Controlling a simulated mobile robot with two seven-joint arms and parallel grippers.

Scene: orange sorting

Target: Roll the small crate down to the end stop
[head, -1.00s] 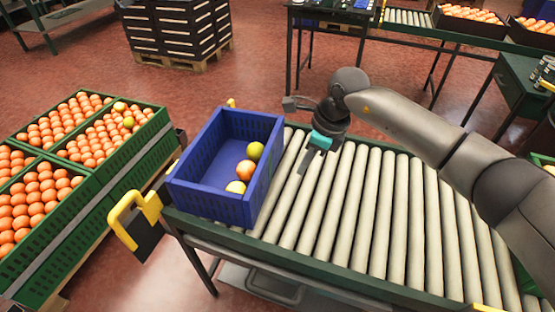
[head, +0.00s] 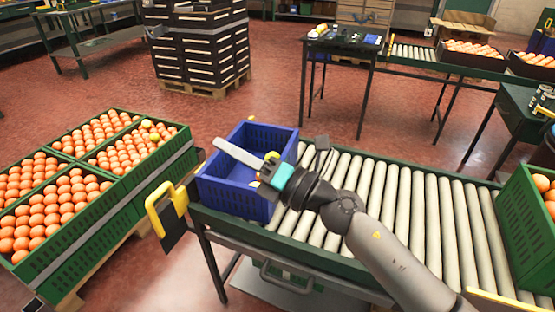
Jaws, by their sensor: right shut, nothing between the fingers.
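The small blue crate (head: 222,196) sits at the left end of the roller conveyor (head: 345,205), beside the yellow bracket with a dark plate (head: 165,207). A yellow-green fruit (head: 271,156) shows inside the crate. My right arm hides its right side and the other contents. My right gripper (head: 225,147) is shut and empty, its pale fingers reaching left over the crate's opening. I cannot tell whether it touches the crate, or whether the crate touches a stop. My left gripper is not in view.
Green crates of oranges (head: 75,245) stand left of the conveyor, across a narrow gap. A green crate with fruit (head: 528,215) is at the conveyor's right end. The rollers between are clear apart from my arm. Stacked dark crates (head: 200,50) stand behind.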

